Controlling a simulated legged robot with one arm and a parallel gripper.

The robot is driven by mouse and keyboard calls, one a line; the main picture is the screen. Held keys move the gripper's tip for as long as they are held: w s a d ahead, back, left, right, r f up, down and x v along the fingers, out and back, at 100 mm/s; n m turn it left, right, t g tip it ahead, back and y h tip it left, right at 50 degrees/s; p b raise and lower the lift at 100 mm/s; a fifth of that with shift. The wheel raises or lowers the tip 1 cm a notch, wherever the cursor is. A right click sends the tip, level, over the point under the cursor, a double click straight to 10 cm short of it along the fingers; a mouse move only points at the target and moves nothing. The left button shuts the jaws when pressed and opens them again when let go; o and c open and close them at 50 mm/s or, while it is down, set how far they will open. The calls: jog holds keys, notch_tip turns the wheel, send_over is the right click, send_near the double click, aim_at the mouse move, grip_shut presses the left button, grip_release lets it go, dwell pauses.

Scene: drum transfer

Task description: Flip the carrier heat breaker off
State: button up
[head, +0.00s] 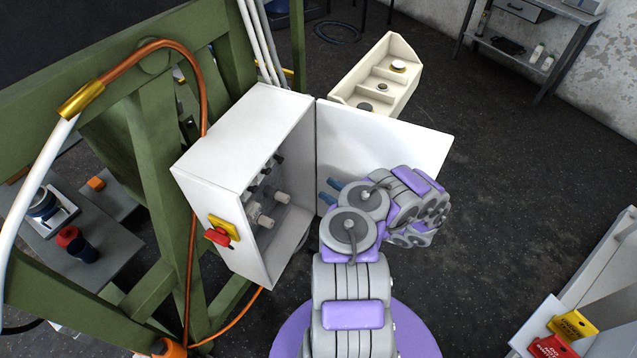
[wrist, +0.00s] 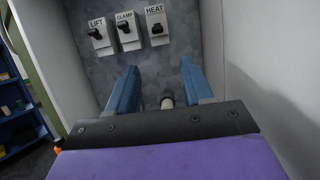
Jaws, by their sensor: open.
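The heat breaker (wrist: 157,26) is a dark switch on a white plate labelled HEAT, at the right of a row inside the white electrical box. My gripper (wrist: 161,80) shows as two blue fingers, open and empty, pointing into the box below the HEAT plate and apart from it. In the head view the white box (head: 238,150) stands open with its door (head: 385,142) swung to the right. My gripper (head: 330,190) shows there at the box's opening, between the interior and the door. I cannot read the switch labels in the head view.
Breakers labelled LIFT (wrist: 96,34) and CLAMP (wrist: 126,28) sit left of HEAT. A pale round fitting (wrist: 167,101) shows between my fingers. A red and yellow handle (head: 220,232) is on the box's outer side. The green frame (head: 150,130) stands left; floor is open to the right.

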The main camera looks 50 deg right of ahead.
jog(key=shift+s+d+f, duration=0.2)
jog(key=shift+s+f, duration=0.1)
jog(key=shift+s, duration=0.35)
jog(key=shift+s, duration=0.1)
